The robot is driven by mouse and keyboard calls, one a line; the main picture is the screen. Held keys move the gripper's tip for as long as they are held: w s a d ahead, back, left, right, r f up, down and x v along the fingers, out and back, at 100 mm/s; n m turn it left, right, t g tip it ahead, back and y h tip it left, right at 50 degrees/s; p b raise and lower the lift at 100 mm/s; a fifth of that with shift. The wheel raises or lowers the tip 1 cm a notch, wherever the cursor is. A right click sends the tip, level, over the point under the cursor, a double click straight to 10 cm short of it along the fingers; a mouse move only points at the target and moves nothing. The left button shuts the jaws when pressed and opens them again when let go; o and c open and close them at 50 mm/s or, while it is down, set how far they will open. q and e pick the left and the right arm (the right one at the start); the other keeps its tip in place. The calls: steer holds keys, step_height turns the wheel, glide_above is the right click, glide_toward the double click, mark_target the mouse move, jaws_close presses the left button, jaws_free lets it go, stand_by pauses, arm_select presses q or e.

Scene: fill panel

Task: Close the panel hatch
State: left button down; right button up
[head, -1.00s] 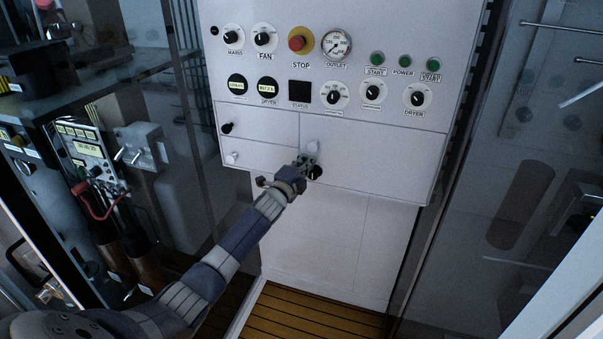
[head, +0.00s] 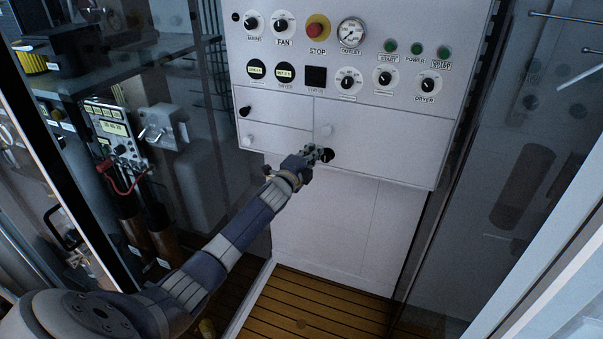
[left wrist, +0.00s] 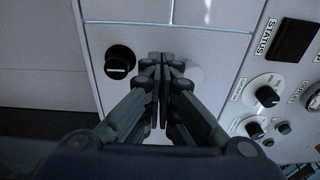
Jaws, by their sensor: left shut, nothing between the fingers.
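The white panel hatch (head: 385,145) is the large right-hand door in the lower part of the control panel. It looks flush with the panel face; a small gap cannot be ruled out. It carries a white knob (head: 327,130) with a black knob (head: 327,156) below it. My left gripper (head: 318,153) is shut and empty, in front of the hatch's left side by the black knob. In the left wrist view, its closed fingers (left wrist: 162,65) lie between the black knob (left wrist: 120,62) and the partly hidden white knob (left wrist: 196,75). Contact cannot be told. My right gripper is out of view.
Two smaller doors, one with a black knob (head: 245,111) and one with a white knob (head: 247,141), sit left of the hatch. Dials and a red stop button (head: 318,28) are above. Glass walls flank the panel. The wooden floor (head: 310,305) below is clear.

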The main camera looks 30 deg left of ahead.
arm_select(q)
steer(key=s+d+f+b, duration=0.1)
steer(key=s+b, duration=0.1)
steer(key=s, duration=0.5)
steer(key=shift+s+d, duration=0.3)
steer(key=shift+s, duration=0.05)
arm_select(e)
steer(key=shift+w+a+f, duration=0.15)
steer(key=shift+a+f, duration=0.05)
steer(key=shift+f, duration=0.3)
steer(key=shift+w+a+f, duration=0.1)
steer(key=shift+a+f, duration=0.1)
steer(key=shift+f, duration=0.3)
